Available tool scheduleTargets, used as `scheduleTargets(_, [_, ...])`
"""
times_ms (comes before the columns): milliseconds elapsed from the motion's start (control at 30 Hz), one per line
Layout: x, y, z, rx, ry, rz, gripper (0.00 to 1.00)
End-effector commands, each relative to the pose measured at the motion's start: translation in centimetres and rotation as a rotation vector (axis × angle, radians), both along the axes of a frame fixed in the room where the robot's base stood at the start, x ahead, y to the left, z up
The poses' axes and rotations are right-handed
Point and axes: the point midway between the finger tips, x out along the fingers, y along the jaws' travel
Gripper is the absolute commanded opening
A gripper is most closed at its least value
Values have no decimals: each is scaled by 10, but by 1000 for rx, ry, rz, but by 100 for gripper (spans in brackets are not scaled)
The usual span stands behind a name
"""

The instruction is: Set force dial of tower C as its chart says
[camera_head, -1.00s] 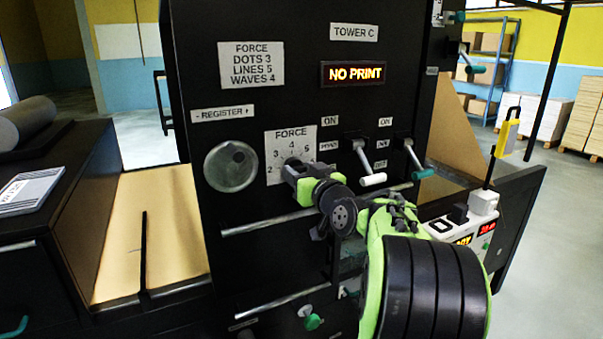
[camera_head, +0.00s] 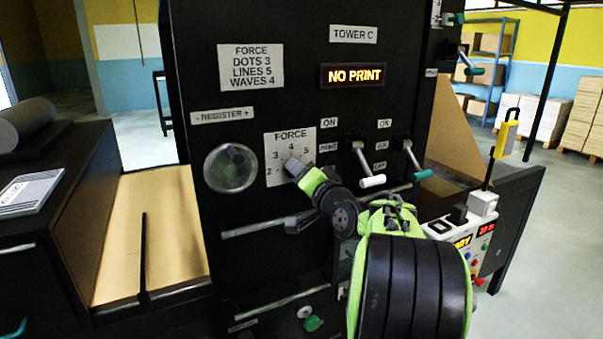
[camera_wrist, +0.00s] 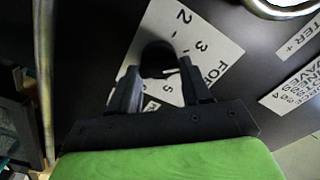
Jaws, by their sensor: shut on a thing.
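The force dial has a white numbered plate (camera_head: 272,174) on the black panel of tower C. In the wrist view, my gripper (camera_wrist: 160,78) is shut on the dark knob (camera_wrist: 157,56), with a finger on each side. The exact knob setting cannot be told. The chart (camera_head: 251,67) reads FORCE, DOTS 3, LINES 5, WAVES 4. The sign (camera_head: 353,34) reads TOWER C.
A register knob (camera_head: 230,168) is left of the dial. Two levers, one white-tipped (camera_head: 372,181) and one green-tipped (camera_head: 422,174), are to the right. A metal rail (camera_head: 265,227) runs below. A lit display (camera_head: 353,75) reads NO PRINT.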

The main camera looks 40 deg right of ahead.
Motion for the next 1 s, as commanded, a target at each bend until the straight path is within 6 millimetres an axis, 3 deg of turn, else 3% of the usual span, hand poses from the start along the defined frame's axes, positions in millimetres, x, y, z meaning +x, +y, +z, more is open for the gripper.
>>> scheduleTargets(600, [0,-1,-2,513,-145,-2,17])
scheduleTargets(1000, [0,-1,-3,663,-189,-2,17])
